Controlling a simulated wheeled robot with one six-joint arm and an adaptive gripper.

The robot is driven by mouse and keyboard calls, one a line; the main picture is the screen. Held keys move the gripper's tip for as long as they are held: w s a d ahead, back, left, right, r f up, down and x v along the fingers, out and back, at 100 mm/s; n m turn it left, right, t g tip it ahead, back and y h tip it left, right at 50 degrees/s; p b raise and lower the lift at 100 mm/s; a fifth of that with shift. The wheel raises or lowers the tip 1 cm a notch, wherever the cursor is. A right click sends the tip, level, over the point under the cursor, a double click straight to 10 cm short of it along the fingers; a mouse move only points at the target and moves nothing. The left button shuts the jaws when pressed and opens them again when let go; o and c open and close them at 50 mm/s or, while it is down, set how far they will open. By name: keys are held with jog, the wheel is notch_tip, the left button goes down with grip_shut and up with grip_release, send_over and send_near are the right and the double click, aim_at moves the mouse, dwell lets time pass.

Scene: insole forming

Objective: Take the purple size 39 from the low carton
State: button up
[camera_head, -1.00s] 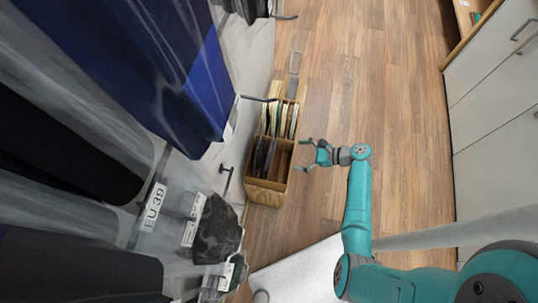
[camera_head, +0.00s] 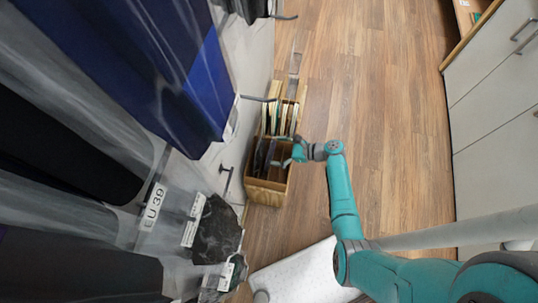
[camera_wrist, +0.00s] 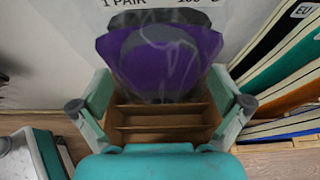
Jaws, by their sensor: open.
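The purple insole pack (camera_wrist: 160,62) stands upright in a clear bag in the wrist view, with a white label behind it; its size cannot be read there. It shows as a dark, thin shape (camera_head: 262,155) in the head view. It stands in the low wooden carton (camera_head: 266,193), whose empty slots (camera_wrist: 160,122) lie in front of it. My gripper (camera_wrist: 160,84) is open, with one finger on each side of the pack and a gap to it. In the head view my gripper (camera_head: 288,153) is over the carton's right side.
Hanging bags, one tagged EU 39 (camera_head: 153,207), crowd the left. The wooden floor (camera_head: 380,100) to the right is clear.

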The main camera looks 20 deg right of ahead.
jog(key=shift+w+a+f, duration=0.15)
jog(key=shift+w+a, duration=0.1)
jog(key=shift+a, duration=0.1)
jog(key=c, duration=1.3)
